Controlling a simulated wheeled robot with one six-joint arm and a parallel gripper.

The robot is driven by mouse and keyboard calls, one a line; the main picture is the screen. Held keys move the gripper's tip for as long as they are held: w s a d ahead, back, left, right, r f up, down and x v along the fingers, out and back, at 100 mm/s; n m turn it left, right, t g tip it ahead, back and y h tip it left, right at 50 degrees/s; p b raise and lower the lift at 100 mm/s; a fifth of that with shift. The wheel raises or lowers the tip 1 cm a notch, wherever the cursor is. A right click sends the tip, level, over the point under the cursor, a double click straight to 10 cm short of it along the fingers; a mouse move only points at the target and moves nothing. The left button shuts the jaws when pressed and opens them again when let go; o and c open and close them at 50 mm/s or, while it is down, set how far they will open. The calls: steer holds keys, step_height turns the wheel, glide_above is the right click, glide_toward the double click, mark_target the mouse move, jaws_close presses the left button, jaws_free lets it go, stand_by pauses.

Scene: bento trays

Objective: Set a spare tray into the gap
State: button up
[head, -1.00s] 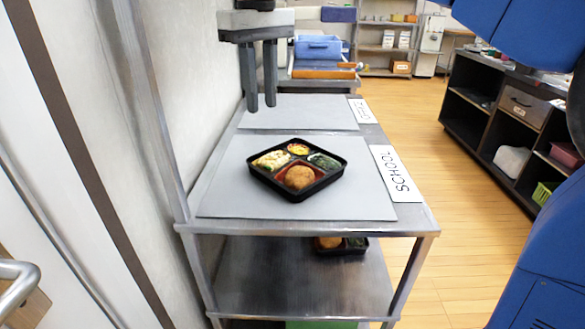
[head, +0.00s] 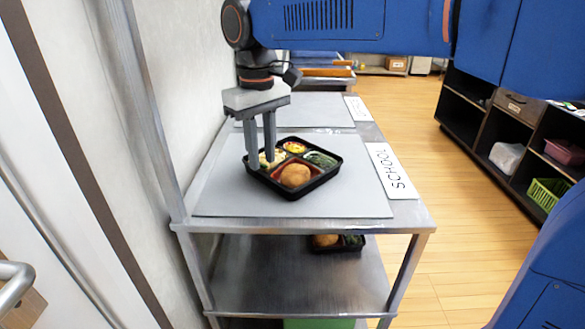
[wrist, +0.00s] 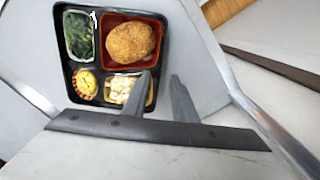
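A black bento tray (head: 314,186) lies on the front grey mat (head: 350,195) on the top shelf. It holds a round brown cutlet, greens, a pale yellow food and a small yellow cup, and also shows in the wrist view (wrist: 98,62). Another black tray (head: 340,251) with similar food sits on the shelf below, partly hidden by the top shelf. My gripper (head: 261,164) points down at the upper tray's left side. Its fingers are apart and empty; in the wrist view (wrist: 162,76) one finger overlaps the tray's edge and the other lies outside it.
A wall and a metal post bound the left. A dark shelf unit (head: 505,125) stands right across open floor.

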mark_target(263, 173)
steer(key=shift+f, duration=1.75)
jaws_close()
steer(key=shift+r, duration=0.1)
